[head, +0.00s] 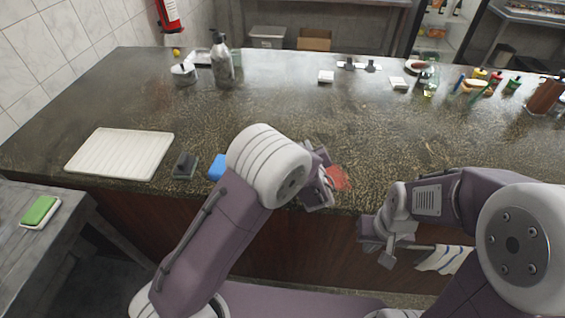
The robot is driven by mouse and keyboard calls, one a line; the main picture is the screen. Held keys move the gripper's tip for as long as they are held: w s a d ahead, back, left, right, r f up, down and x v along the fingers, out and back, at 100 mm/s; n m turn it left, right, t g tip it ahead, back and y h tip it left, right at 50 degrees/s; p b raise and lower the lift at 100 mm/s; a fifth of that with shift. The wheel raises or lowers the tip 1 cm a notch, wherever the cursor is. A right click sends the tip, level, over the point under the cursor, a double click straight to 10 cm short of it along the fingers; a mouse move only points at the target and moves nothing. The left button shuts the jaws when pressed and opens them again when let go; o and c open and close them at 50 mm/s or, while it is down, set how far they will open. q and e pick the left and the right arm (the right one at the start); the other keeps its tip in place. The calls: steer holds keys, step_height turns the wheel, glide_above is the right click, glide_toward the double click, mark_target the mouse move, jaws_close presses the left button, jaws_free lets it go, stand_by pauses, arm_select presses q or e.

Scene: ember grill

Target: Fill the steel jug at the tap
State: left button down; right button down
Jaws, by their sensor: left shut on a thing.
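I cannot make out a steel jug or a tap for certain in the head view. A grey metallic vessel with a narrow top (222,62) stands at the back left of the counter, with a small metal pot-like thing (184,73) to its left. My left gripper (322,188) is low over the counter's front edge, shut on what looks like a flat red thing (339,177); the arm partly hides the grip. My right gripper (378,246) is in front of the counter, below its top, with no held thing visible; its jaw gap is unclear.
On the counter (280,100) are a white ribbed board (120,153), a dark block (184,165), a blue block (217,167) and several bottles at the back right. A striped cloth (444,260) hangs near my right gripper. A green sponge (40,210) lies on the left side table. The counter's middle is clear.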

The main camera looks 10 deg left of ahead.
arm_select(q)
steer(key=shift+r, duration=0.1)
stand_by(0.8)
steer(key=s+d+r, duration=0.8)
steer(key=r, duration=0.3)
steer(key=shift+s, duration=0.15)
arm_select(e)
steer(key=shift+f, duration=0.1)
arm_select(q)
steer(key=shift+d, duration=0.1)
arm_select(e)
steer(key=c, duration=1.5)
jaws_free()
